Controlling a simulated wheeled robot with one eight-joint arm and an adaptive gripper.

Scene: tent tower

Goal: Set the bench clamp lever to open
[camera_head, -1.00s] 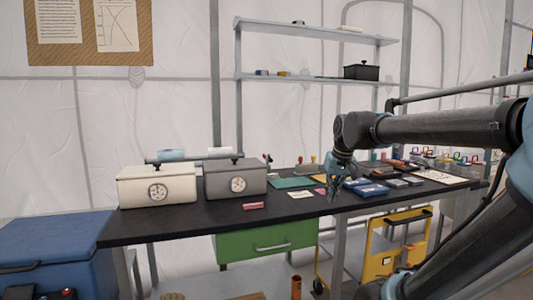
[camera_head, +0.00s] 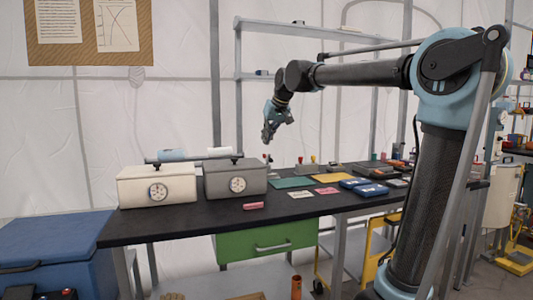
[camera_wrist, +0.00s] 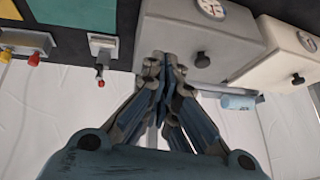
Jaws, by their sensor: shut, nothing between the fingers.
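A small clamp-like fitting with a red-tipped lever (camera_head: 268,158) stands at the back edge of the black bench, just right of the grey box; I take it to be the bench clamp. In the wrist view its lever (camera_wrist: 100,72) shows left of my fingers, its red tip pointing down the picture. My gripper (camera_head: 268,137) is above the back of the bench, fingers pointing down, apart from the lever. In the wrist view my gripper (camera_wrist: 164,60) has its fingers together and empty, beside the grey box. The lever's exact setting is too small to tell.
A grey box (camera_head: 237,183) and a white box (camera_head: 157,190), both with dials, stand to the left. A rail with a blue roll (camera_head: 172,155) runs behind them. A grey unit with red and yellow knobs (camera_wrist: 25,42) is close by. Cards and trays cover the bench's right.

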